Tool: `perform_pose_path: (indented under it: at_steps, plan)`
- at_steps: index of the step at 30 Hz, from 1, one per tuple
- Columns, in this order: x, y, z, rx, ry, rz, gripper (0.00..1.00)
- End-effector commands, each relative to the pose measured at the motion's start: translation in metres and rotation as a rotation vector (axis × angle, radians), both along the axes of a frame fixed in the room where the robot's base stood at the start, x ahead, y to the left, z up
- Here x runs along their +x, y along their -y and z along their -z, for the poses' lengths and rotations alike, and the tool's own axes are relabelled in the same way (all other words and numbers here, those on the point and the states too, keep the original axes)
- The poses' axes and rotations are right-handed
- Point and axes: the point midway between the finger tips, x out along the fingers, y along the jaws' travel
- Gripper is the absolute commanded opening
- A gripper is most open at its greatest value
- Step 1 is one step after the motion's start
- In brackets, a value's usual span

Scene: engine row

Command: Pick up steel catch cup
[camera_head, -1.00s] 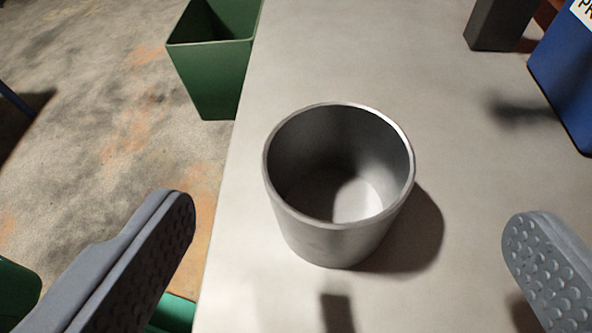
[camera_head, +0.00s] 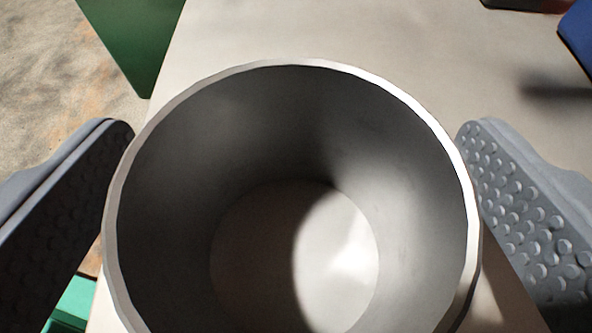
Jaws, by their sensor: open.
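The steel catch cup (camera_head: 290,130) stands upright on the pale bench top (camera_head: 400,35) and fills the middle of the head camera view. It is a grey metal cup with a round open rim, and it looks empty inside. My gripper (camera_head: 295,130) is open, with one dimpled finger at the left side of the cup and one at the right. The cup lies between the fingers. The left finger is at or very near the rim. The right finger is also close to it, and I cannot tell whether either touches. The cup's lower outside is hidden.
A green bin (camera_head: 133,40) stands at the bench's left edge, with the stained floor (camera_head: 55,65) beyond. A blue object (camera_head: 577,38) is at the upper right. A teal-green thing (camera_head: 72,303) shows at lower left. The bench behind the cup is clear.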

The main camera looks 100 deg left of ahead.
Motion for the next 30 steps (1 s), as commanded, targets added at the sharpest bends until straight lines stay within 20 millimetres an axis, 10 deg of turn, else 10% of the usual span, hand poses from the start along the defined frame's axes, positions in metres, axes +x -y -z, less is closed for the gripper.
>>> perform_pose_path:
  at_steps: [5, 11, 21, 30]
  plan:
    - [0.000, 0.000, -0.001, 0.000, 0.000, 0.001, 0.93]
    - [0.000, 0.000, 0.000, 0.000, 0.001, 0.000, 0.42]
    - [0.000, -0.001, -0.006, -0.001, 0.002, -0.001, 0.42]
    - [0.000, 0.000, -0.058, 0.001, 0.005, 0.000, 0.42]
